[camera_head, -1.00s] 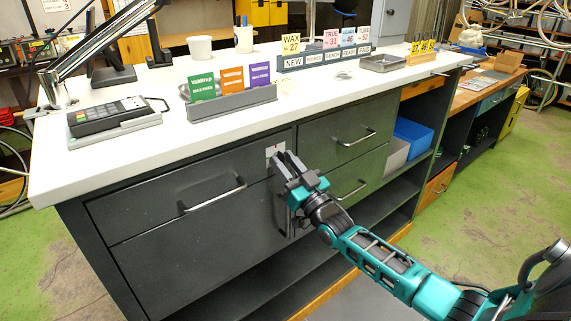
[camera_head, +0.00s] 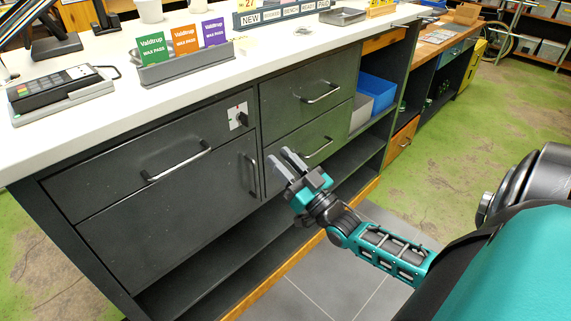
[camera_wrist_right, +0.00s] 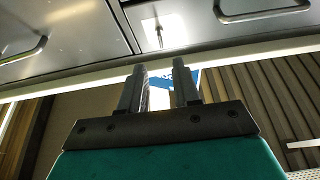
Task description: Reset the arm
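My right gripper (camera_head: 281,156) is in front of the dark grey workbench cabinet (camera_head: 150,240), beside the lower right drawer. Its two fingers are apart with nothing between them. In the right wrist view the fingertips of this gripper (camera_wrist_right: 159,68) also stand apart and empty. A small white plate with a black knob (camera_head: 239,117) is on the cabinet front, up and left of the gripper and clear of it. My left gripper is out of view.
The white worktop (camera_head: 100,105) carries a keypad device (camera_head: 60,88) and a holder with green, orange and purple wax pass cards (camera_head: 184,69). Bar handles (camera_head: 178,163) stick out from the drawers. A blue bin (camera_head: 377,92) is on a side shelf. Floor to the right is free.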

